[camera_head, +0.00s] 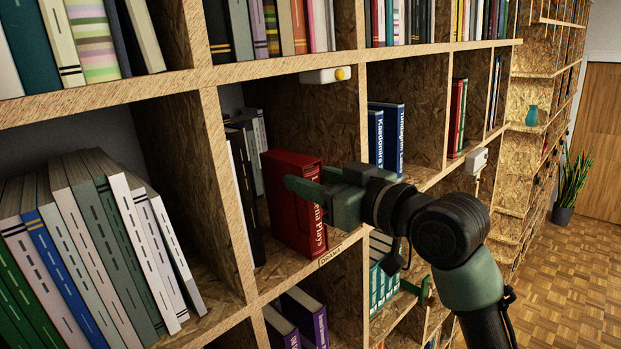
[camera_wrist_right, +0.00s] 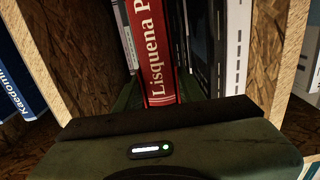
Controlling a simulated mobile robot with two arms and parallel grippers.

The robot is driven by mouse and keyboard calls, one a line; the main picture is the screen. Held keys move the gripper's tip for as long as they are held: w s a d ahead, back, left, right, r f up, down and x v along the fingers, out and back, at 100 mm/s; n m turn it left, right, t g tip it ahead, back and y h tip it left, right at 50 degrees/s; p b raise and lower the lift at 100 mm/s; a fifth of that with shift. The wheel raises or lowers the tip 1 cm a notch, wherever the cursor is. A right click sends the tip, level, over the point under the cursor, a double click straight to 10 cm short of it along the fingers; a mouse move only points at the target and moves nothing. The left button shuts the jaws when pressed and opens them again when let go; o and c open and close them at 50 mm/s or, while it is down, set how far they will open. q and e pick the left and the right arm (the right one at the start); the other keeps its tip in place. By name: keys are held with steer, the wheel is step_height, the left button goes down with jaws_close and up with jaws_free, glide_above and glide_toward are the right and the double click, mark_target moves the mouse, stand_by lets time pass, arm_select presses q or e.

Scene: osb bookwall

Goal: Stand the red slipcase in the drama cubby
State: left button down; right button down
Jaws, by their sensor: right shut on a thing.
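The red slipcase (camera_head: 288,163) stands upright in the cubby with the DRAMA label (camera_head: 330,257) on its front edge. Its spine, with white lettering, faces out; in the right wrist view the slipcase (camera_wrist_right: 155,50) reads "Lisquena P". My right gripper (camera_head: 312,186) is shut on the slipcase near its spine, with the arm coming in from the right. The gripper hides part of the spine. Whether the slipcase base fully touches the cubby floor is hard to tell. My left gripper is not in view.
Dark and white books (camera_head: 243,185) stand left of the slipcase in the same cubby. An upright divider (camera_head: 225,190) borders it on the left. Blue books (camera_head: 386,135) stand in the cubby to the right.

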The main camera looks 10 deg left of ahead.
steer(key=shift+r, duration=0.15)
steer(key=c, duration=0.8)
jaws_free()
steer(key=b+v, duration=0.4)
steer(key=v, duration=0.4)
